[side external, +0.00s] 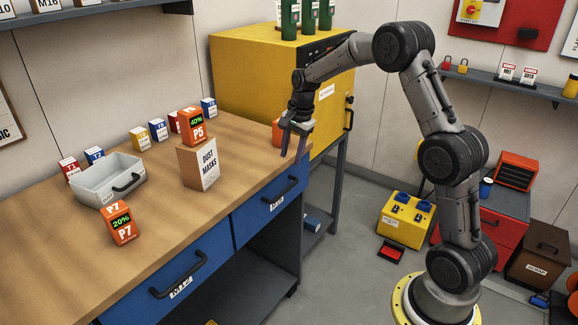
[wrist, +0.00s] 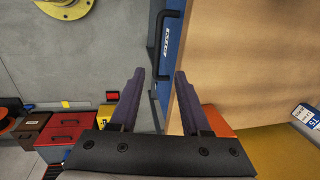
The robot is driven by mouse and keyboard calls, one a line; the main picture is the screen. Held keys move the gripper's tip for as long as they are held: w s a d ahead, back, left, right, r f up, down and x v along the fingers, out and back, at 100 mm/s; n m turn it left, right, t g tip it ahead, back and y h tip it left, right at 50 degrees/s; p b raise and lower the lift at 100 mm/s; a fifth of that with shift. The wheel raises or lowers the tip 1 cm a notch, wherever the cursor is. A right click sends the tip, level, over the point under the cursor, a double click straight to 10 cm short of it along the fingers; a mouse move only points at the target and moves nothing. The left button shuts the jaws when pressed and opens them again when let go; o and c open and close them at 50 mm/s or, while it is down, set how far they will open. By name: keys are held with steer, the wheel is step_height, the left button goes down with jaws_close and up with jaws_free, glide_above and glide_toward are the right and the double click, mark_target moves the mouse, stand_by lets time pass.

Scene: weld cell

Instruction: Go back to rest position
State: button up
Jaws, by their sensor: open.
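My gripper (side external: 294,140) hangs at the right end of the wooden workbench (side external: 130,214), pointing down over its edge. Its two fingers (wrist: 156,92) stand apart with nothing between them in the wrist view. Below them the wrist view shows the bench edge and a blue drawer (wrist: 172,50) with a black handle. In the side view an orange block (side external: 277,133) shows partly behind my gripper; it also shows at the bench corner in the wrist view (wrist: 217,121).
On the bench stand a dust masks box (side external: 197,167) with an orange P5 block (side external: 193,127) on top, an orange P7 block (side external: 121,223), a grey bin (side external: 98,186) and several small boxes. A yellow cabinet (side external: 245,62) stands behind my gripper. Open floor lies right of the bench.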

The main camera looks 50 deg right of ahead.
steer(key=shift+s+r, duration=0.1)
steer(key=shift+r, duration=0.55)
steer(key=s+a+r+n+t, duration=0.2)
steer(key=s+a+r, duration=0.35)
steer(key=r, duration=0.25)
steer(key=s+a+r+n+t, duration=0.15)
steer(key=s+a+r, duration=0.25)
steer(key=a+r, duration=0.4)
steer(key=s+a+r+n, duration=0.1)
steer(key=s+a+n, duration=0.15)
steer(key=s, duration=0.45)
steer(key=s+a+n, duration=0.1)
steer(key=s+n, duration=0.3)
steer(key=s, duration=0.2)
steer(key=s+f+n, duration=0.6)
steer(key=s+n, duration=0.1)
steer(key=s, duration=0.1)
steer(key=shift+s+a+f+n, duration=0.15)
steer(key=shift+a+f+n, duration=0.2)
steer(key=shift+f+n, duration=0.05)
